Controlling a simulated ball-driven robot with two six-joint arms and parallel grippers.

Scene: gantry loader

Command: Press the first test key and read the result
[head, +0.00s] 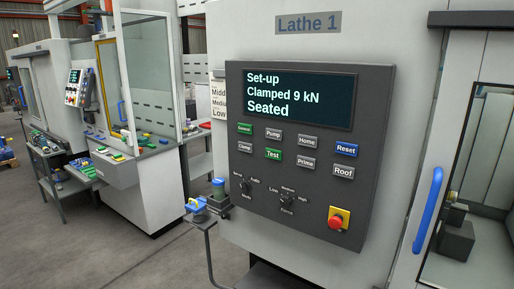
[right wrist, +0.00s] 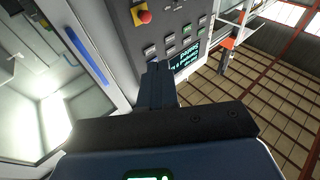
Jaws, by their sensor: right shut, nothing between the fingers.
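The Lathe 1 control panel (head: 305,185) fills the middle of the head view. Its screen (head: 298,98) reads "Set-up", "Clamped 9 kN", "Seated". The green Test key (head: 273,154) is in the lower key row, between the Clamp key (head: 245,147) and the Prime key (head: 306,162). In the right wrist view my right gripper (right wrist: 158,72) is shut and empty, its fingers pointing toward the panel (right wrist: 140,32), which appears upside down. The fingertips overlap the panel's edge near the screen (right wrist: 185,60); I cannot tell the gap. My left gripper is in neither view.
A red emergency stop (head: 336,221) on a yellow plate sits low on the panel. Below the keys are the mode knob (head: 245,187) and force knob (head: 287,200). A blue door handle (head: 428,210) stands at right. A small stand (head: 200,222) with blue items is at left.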

